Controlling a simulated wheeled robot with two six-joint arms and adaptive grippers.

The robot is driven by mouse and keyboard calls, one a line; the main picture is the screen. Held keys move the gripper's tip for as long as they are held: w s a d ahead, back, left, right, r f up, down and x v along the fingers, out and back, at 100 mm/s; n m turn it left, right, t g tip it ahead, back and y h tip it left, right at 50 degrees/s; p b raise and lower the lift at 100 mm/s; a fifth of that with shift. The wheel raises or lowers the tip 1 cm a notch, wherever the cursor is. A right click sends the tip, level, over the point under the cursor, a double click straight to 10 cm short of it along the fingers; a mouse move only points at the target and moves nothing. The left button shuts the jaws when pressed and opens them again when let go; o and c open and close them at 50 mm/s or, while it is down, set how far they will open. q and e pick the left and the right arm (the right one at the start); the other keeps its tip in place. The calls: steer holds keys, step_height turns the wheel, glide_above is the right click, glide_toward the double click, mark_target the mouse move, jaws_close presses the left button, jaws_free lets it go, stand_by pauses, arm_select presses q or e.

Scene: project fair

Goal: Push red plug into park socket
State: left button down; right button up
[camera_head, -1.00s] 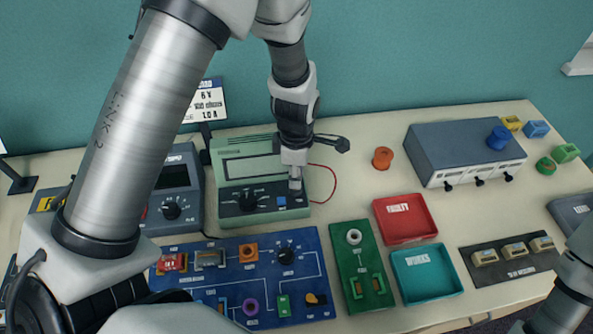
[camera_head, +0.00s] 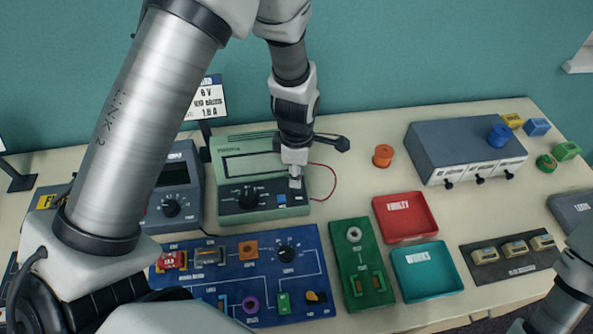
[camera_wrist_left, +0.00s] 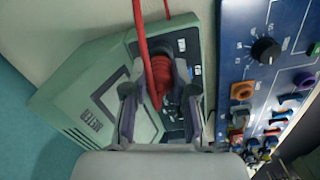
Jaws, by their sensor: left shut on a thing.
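My left gripper (camera_head: 295,181) points down at the lower right part of the green meter (camera_head: 222,148). In the left wrist view the left gripper (camera_wrist_left: 160,112) is shut on the red plug (camera_wrist_left: 157,72), whose red cable runs away from it. The plug is over the dark panel of the meter (camera_wrist_left: 75,100), close to its face. The park socket cannot be made out; the gripper and plug cover that area, and I cannot tell how deep the plug sits. My right gripper is out of view; only part of the right arm shows at the right edge.
A blue panel (camera_head: 215,285) with knobs and parts lies in front of the meter. A green board (camera_head: 350,262), a red tray (camera_head: 432,212) and a teal tray (camera_head: 458,284) are to the right. A grey box (camera_head: 455,170) stands farther back. The red cable (camera_head: 334,188) loops beside the meter.

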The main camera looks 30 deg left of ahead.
arm_select(q)
steer(key=shift+f, duration=0.55)
stand_by(0.4)
steer(key=shift+c, duration=1.8)
jaws_free()
step_height(320, 180, up, 8)
steer(key=p, duration=0.7)
steer(key=shift+p, duration=0.4)
